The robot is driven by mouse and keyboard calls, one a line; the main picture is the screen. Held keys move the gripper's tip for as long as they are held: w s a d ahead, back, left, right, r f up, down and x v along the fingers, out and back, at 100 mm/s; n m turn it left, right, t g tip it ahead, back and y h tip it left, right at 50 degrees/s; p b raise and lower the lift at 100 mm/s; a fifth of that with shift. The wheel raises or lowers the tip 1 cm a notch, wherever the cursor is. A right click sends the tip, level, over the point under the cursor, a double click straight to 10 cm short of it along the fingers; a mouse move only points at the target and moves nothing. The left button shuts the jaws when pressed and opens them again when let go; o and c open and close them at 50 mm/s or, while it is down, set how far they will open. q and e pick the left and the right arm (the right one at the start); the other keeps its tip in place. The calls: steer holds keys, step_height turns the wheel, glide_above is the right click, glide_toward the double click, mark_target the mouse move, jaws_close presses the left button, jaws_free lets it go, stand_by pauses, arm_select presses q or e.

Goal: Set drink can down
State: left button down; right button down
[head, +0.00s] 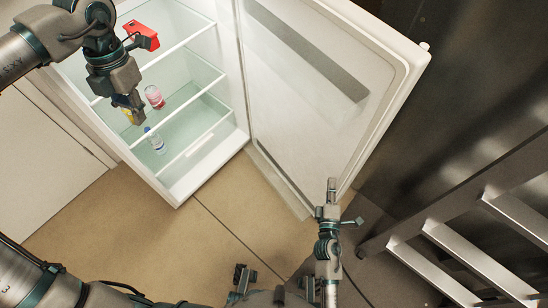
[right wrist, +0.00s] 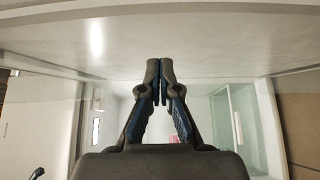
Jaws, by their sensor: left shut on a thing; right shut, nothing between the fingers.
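My left gripper (head: 133,108) reaches into the open fridge in the head view and is shut on a small yellow drink can (head: 126,115). The can is mostly hidden behind the fingers, and I cannot tell whether it touches the shelf. A pink and white container (head: 154,96) stands close to its right. A clear bottle with a blue cap (head: 156,142) is below it. My right gripper (head: 332,184) is shut and empty near the lower edge of the open door; its closed fingertips also show in the right wrist view (right wrist: 160,68).
The fridge (head: 215,160) has glass shelves with white front edges. Its door (head: 310,110) stands wide open to the right. A red item (head: 144,36) is on an upper level. A metal ladder-like frame (head: 460,250) stands at the lower right.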

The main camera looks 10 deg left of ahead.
mark_target(341, 162)
steer(key=w, duration=0.1)
steer(key=w+d, duration=0.1)
steer(key=w, duration=0.1)
steer(key=w+d, duration=0.1)
steer(key=w, duration=0.1)
steer(key=shift+d+p, duration=0.15)
steer(key=shift+p, duration=0.2)
steer(key=shift+w+d, duration=0.25)
steer(key=shift+d, duration=0.15)
arm_select(q)
steer(key=shift+s+r, duration=0.15)
steer(key=shift+r, duration=0.6)
arm_select(e)
steer(key=shift+f, duration=0.1)
steer(key=shift+w, duration=0.1)
